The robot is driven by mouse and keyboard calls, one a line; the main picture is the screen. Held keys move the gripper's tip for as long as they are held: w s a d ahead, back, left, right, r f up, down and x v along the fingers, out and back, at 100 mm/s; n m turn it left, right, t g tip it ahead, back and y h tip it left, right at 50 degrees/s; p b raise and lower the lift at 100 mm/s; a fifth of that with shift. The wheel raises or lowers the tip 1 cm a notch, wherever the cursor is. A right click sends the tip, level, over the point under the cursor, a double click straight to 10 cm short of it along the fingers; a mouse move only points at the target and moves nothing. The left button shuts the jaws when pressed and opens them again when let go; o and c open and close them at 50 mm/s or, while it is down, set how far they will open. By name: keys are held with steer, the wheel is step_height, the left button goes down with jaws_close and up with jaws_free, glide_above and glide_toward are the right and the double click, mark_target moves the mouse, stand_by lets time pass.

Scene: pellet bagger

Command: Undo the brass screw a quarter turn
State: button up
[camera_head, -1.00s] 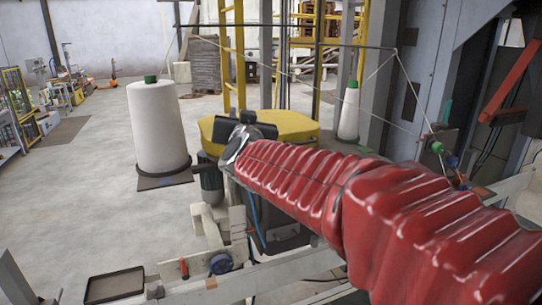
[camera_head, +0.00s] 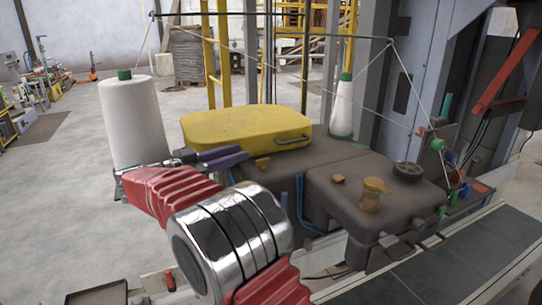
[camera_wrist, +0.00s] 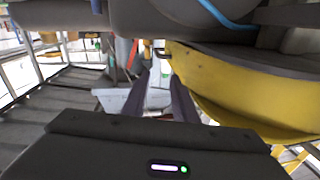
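A brass-coloured screw-like fitting (camera_head: 372,195) with a wide top stands upright on the dark sewing-machine-like housing (camera_head: 325,195) in the head view. Smaller brass knobs (camera_head: 262,163) sit on the housing too. I cannot tell for sure which is the brass screw. My gripper (camera_head: 242,153) is beside the yellow cover (camera_head: 245,128), left of the brass fittings and apart from the upright one. In the wrist view its two fingers (camera_wrist: 162,98) are spread with nothing seen between them. The yellow cover fills the right side there; no brass screw is identifiable.
A large white thread cone (camera_head: 133,122) stands at the left, a smaller one (camera_head: 342,110) behind the housing. Thin threads run overhead to green and blue knobs (camera_head: 437,145) at the right. A dark conveyor belt (camera_head: 470,265) lies front right. Open floor is at the left.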

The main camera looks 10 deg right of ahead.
mark_target(275, 166)
steer(key=f+g, duration=0.1)
steer(key=s+a+f+g, duration=0.1)
steer(key=f, duration=0.1)
steer(key=shift+s+a+m+g+h, duration=0.3)
steer(key=shift+s+m+g, duration=0.05)
steer(key=shift+m+g, duration=0.05)
steer(key=d, duration=0.4)
steer(key=w+d, duration=0.1)
steer(key=d, duration=0.4)
steer(key=w+d, duration=0.1)
steer(key=d, duration=0.3)
steer(key=shift+w+d, duration=0.2)
steer(key=shift+d, duration=0.05)
steer(key=shift+c, duration=0.2)
jaws_close()
